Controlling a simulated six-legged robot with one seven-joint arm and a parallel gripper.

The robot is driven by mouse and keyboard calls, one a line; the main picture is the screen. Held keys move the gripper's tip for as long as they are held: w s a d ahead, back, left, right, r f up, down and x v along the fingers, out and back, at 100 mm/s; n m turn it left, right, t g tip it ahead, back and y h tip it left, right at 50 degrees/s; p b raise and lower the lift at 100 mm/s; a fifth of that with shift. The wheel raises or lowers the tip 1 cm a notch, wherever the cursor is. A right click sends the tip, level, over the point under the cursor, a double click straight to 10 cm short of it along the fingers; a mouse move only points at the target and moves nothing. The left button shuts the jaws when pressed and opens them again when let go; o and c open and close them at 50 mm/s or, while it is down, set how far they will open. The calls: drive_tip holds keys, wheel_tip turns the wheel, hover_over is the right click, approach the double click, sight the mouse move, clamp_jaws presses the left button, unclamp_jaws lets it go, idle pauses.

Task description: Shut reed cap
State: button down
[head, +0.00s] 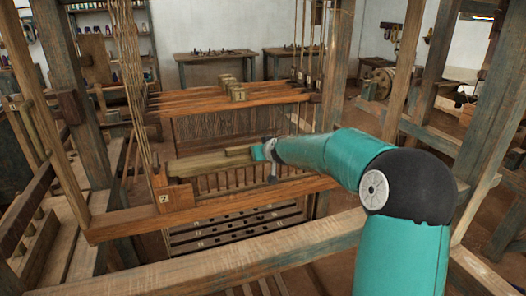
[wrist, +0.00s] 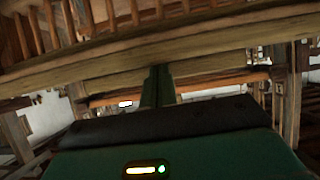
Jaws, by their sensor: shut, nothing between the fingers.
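The reed cap appears to be the pale wooden bar (head: 205,163) lying over the reed in the middle of the loom; it slopes slightly, with its right end higher in the head view. A row of upright reed bars (head: 235,181) shows beneath it. My gripper (head: 258,153) is at the right end of this bar, and I cannot tell whether it touches. In the wrist view my gripper's fingers (wrist: 158,85) are together and empty, their tips at a wooden beam (wrist: 215,58) crossing the picture. The bar's far side is hidden.
A front beam (head: 215,207) with a block marked 2 (head: 174,196) crosses below the reed. Harness bars (head: 230,101) stand behind. Upright posts (head: 335,70) and hanging cords (head: 128,70) flank the loom. A nearer rail (head: 230,262) lies below my arm.

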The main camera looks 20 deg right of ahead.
drive_tip(key=shift+s+d+f+g, duration=0.1)
drive_tip(key=shift+s+f+g, duration=0.1)
drive_tip(key=shift+f, duration=0.65)
drive_tip(key=shift+s+d+f+g, duration=0.1)
drive_tip(key=shift+s+f, duration=0.05)
drive_tip(key=shift+f, duration=0.7)
drive_tip(key=shift+r, duration=0.1)
wheel_tip(320, 180, up, 6)
drive_tip(key=shift+s+f, duration=2.6)
drive_tip(key=shift+s, duration=0.8)
drive_tip(key=s+a+f+n+g, duration=0.1)
drive_tip(key=s+a+n+g, duration=0.15)
drive_tip(key=s+a, duration=0.75)
drive_tip(key=s+a+r+m+g, duration=0.1)
drive_tip(key=s+g, duration=0.1)
drive_tip(key=s, duration=1.1)
drive_tip(key=s+a+r+m+g, duration=0.1)
drive_tip(key=s+a+r, duration=0.1)
drive_tip(key=s, duration=1.2)
drive_tip(key=shift+a+r+g, duration=0.25)
drive_tip(key=shift+r+g, duration=0.05)
drive_tip(key=shift+g, duration=0.05)
